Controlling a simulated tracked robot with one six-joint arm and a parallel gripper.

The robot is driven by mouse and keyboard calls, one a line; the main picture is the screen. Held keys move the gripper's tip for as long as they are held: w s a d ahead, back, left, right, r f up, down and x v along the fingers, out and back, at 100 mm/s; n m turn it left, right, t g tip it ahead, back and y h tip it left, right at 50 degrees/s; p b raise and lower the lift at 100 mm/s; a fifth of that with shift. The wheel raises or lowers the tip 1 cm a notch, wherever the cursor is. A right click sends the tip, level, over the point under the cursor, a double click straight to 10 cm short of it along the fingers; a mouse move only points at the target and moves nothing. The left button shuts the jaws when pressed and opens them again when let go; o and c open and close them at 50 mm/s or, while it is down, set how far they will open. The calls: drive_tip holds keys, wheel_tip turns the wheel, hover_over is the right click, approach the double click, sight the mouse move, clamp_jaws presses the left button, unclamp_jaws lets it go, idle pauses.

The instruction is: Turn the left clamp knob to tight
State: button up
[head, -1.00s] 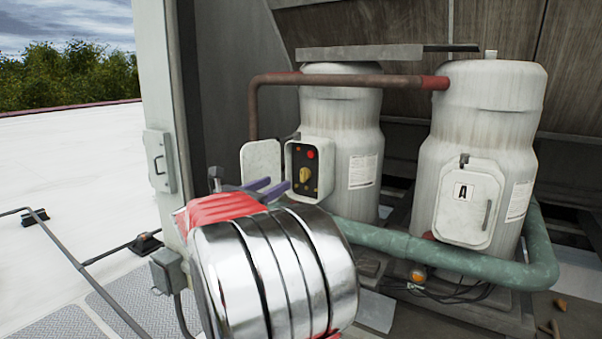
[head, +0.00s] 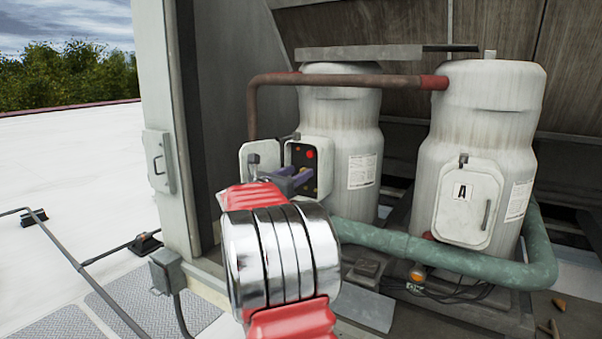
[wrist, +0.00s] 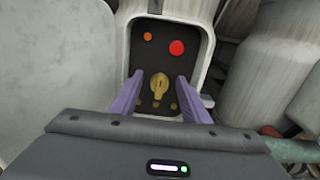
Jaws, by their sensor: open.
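A yellow knob (wrist: 159,87) sits on the black panel (wrist: 166,50) inside the open box (head: 325,167) on the left tank. It points roughly upright in the wrist view. I cannot tell if this is the clamp knob the task means. My gripper (wrist: 160,80) is open, with its purple fingers on either side of the knob. No contact shows. In the head view my gripper (head: 304,178) reaches into the box front and hides the knob. A dark clamp (head: 297,135) is at the top of that box.
The box's open door (head: 258,156) stands left of my gripper. The right tank (head: 492,100) has a closed box marked A (head: 468,215). A green pipe (head: 400,245) runs below.

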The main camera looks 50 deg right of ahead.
drive_tip(key=shift+d, duration=0.7)
drive_tip(key=shift+c, duration=0.3)
drive_tip(key=shift+w, duration=0.1)
drive_tip(key=c, duration=0.9)
drive_tip(key=shift+d, duration=0.15)
drive_tip(key=shift+c, duration=0.2)
drive_tip(key=shift+a+f, duration=0.1)
drive_tip(key=shift+a, duration=0.1)
drive_tip(key=shift+c, duration=0.3)
